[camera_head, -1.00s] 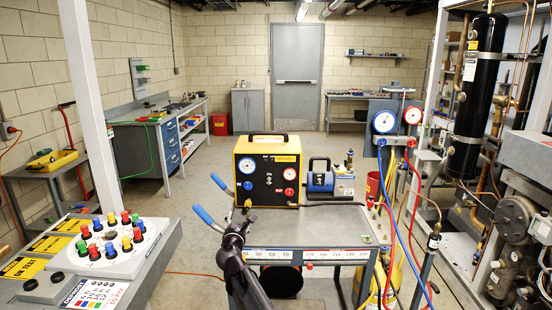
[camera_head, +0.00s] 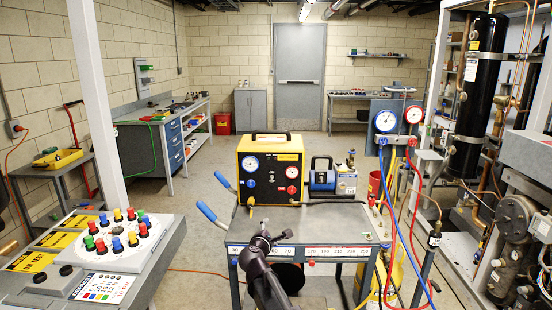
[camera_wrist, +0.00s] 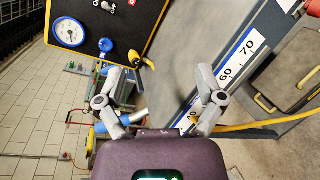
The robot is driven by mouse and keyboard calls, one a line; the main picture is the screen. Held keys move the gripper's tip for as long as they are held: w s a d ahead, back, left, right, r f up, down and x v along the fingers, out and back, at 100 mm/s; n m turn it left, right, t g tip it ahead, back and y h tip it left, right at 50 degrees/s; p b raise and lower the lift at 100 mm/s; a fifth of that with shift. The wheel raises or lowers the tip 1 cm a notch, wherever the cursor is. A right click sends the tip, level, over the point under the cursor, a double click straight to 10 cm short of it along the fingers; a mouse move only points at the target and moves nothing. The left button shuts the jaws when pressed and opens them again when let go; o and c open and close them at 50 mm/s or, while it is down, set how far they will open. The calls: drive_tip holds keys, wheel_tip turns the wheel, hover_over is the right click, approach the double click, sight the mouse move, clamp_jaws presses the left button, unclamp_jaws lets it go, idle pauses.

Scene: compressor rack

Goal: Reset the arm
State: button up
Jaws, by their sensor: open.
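My gripper (camera_head: 262,234) is in front of the grey cart (camera_head: 340,222), near its front edge in the head view. My dark arm rises to it from the bottom of the picture. In the wrist view the two grey fingers of my gripper (camera_wrist: 159,76) stand wide apart, with nothing between them. Whether the gripper touches the cart cannot be told.
A black and yellow gauge unit (camera_head: 270,170) and a blue pump (camera_head: 322,178) stand on the cart. Blue-gripped handles (camera_head: 207,212) stick out at its left. A button console (camera_head: 120,235) is at the left, a pipe rack (camera_head: 475,150) at the right. Floor shows between console and cart.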

drive_tip(key=s+d+f+m+g, duration=0.6)
drive_tip(key=s+d+f+m, duration=0.1)
drive_tip(key=s+d+m, duration=0.2)
drive_tip(key=s+d+f+m+g, duration=0.6)
drive_tip(key=s+d+f+m, duration=0.15)
drive_tip(key=s+d, duration=0.2)
drive_tip(key=s+m+g+y, duration=0.4)
drive_tip(key=s+m, duration=0.1)
drive_tip(key=s, duration=0.4)
wheel_tip(320, 180, up, 14)
drive_tip(key=p, duration=1.5)
drive_tip(key=shift+s, duration=0.1)
